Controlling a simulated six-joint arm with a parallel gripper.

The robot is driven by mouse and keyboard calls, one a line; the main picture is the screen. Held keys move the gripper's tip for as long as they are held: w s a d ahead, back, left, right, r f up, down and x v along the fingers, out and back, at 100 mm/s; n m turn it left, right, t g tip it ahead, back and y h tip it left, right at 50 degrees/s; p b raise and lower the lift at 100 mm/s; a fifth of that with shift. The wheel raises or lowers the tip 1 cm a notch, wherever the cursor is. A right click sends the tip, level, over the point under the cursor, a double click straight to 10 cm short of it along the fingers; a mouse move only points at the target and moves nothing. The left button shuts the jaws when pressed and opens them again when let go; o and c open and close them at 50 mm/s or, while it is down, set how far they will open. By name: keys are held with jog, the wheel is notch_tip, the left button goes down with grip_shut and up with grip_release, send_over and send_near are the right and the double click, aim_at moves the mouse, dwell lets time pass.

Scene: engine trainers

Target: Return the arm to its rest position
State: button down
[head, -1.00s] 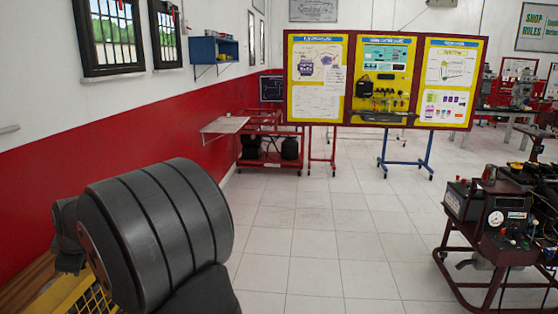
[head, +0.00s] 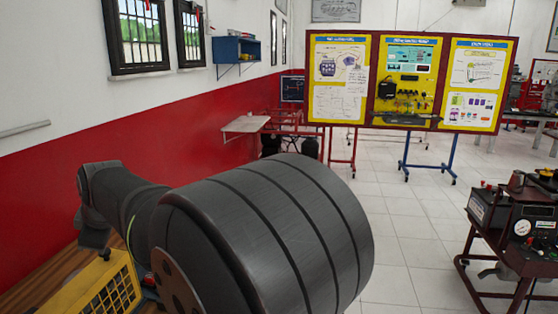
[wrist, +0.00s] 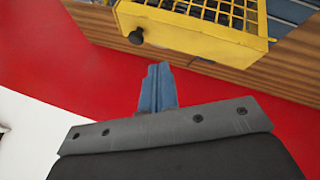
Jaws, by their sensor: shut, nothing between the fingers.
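My gripper (wrist: 158,72) shows in the wrist view as a short pair of blue-grey fingers pressed together, with nothing between them. Behind the fingers is red wall surface. In the head view my large dark grey arm link fills the lower middle, and a smaller link of mine reaches toward the left. I cannot make out the fingers in the head view. The arm holds no object.
A yellow grid-sided crate (head: 93,290) sits on a wooden surface (head: 38,284) beside the red wall (head: 50,190); the crate also shows in the wrist view (wrist: 190,28). Display boards (head: 410,80) stand at the back. An engine trainer (head: 515,235) stands right. Floor between is clear.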

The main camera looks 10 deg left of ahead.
send_over(108, 267)
notch_tip(108, 267, down, 8)
jog(key=shift+f, duration=0.15)
jog(key=s, duration=1.6)
jog(key=shift+d+r, duration=0.2)
jog(key=s+d+r+m+g, duration=0.1)
jog(key=s+d+r+m, duration=0.1)
jog(key=r, duration=0.4)
jog(key=s+d+r+m+g+h, duration=0.1)
jog(key=s+d+r, duration=0.2)
jog(key=r, duration=0.3)
jog(key=shift+d+r+m, duration=0.2)
jog(key=shift+m, duration=0.2)
